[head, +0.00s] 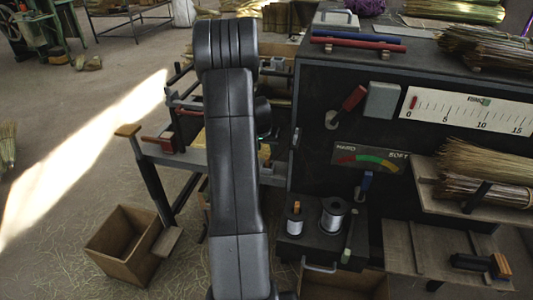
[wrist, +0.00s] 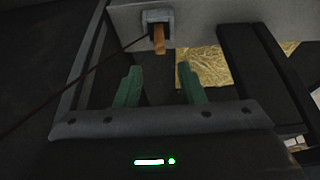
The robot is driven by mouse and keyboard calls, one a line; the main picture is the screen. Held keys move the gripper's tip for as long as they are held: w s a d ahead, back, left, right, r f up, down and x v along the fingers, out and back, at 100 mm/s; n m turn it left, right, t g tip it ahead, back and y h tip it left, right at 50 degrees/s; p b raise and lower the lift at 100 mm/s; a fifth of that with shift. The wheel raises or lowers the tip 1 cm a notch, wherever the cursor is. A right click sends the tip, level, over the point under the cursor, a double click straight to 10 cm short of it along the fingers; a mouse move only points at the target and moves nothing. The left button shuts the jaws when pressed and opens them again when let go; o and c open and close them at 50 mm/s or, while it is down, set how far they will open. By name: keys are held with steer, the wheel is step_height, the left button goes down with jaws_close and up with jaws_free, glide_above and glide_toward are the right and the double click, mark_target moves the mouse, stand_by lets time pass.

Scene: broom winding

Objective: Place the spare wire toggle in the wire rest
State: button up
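My gripper (wrist: 160,67) shows in the wrist view with its two green fingers apart and nothing between them. Just beyond the fingertips, a small orange-brown wooden piece (wrist: 160,45), possibly a wire toggle, hangs from a grey square holder (wrist: 156,16). A dark wire runs from the holder down to the left. I cannot tell whether this holder is the wire rest. In the head view an orange peg (head: 297,207) stands at a wire spool (head: 294,227); it may be the spare toggle. My arm hides my gripper in the head view.
A second spool (head: 332,216) stands beside the first on the dark machine (head: 320,105). Red and blue levers project from its front. An open wooden bin (head: 127,246) is on the floor at left.

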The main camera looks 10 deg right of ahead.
mark_target(267, 157)
steer(key=shift+v, duration=1.4)
steer(key=x, duration=1.2)
steer(key=shift+f, duration=0.25)
steer(key=shift+r+p, duration=0.2)
steer(key=shift+p, duration=0.1)
steer(key=shift+f, duration=0.15)
